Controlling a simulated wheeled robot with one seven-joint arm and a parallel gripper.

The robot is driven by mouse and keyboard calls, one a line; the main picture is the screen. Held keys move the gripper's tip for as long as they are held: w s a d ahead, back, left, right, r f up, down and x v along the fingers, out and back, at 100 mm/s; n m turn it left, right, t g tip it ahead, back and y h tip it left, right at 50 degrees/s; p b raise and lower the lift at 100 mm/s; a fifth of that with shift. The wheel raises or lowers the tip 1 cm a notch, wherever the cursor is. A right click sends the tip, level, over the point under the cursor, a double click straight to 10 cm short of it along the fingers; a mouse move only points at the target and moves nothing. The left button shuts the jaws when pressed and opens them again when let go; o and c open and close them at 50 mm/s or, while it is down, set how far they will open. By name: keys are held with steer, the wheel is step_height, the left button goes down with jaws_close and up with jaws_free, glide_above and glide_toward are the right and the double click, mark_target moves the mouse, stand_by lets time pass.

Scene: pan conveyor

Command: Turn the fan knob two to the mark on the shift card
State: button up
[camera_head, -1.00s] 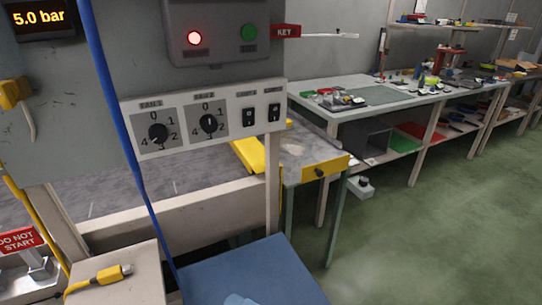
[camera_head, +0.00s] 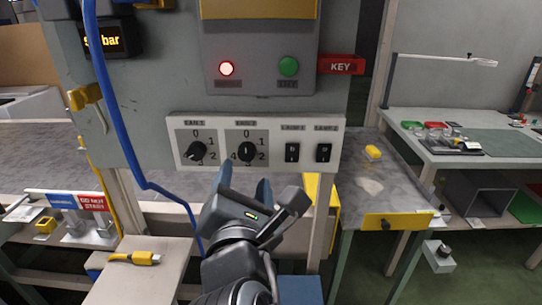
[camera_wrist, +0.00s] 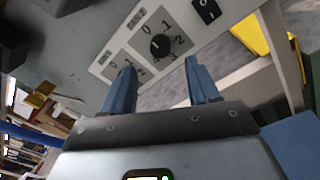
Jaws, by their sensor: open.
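Fan knob one (camera_head: 196,151) is on the left. My gripper (camera_head: 245,186) is open and empty, just below and in front of fan knob two, apart from it. In the wrist view its two blue fingers (camera_wrist: 162,88) stand wide apart. I cannot make out a shift card.
Two rocker switches (camera_head: 292,152) sit right of the knobs. Above are a red lamp (camera_head: 227,69), a green button (camera_head: 289,66) and a red KEY tag (camera_head: 341,65). A blue hose (camera_head: 112,110) hangs at the left.

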mark_target(247, 155)
steer(key=shift+w+a+p, duration=0.1)
steer(key=shift+w+p, duration=0.35)
steer(key=shift+w, duration=3.15)
steer(key=shift+c, duration=0.4)
steer(key=c, duration=1)
steer(key=shift+o, duration=0.2)
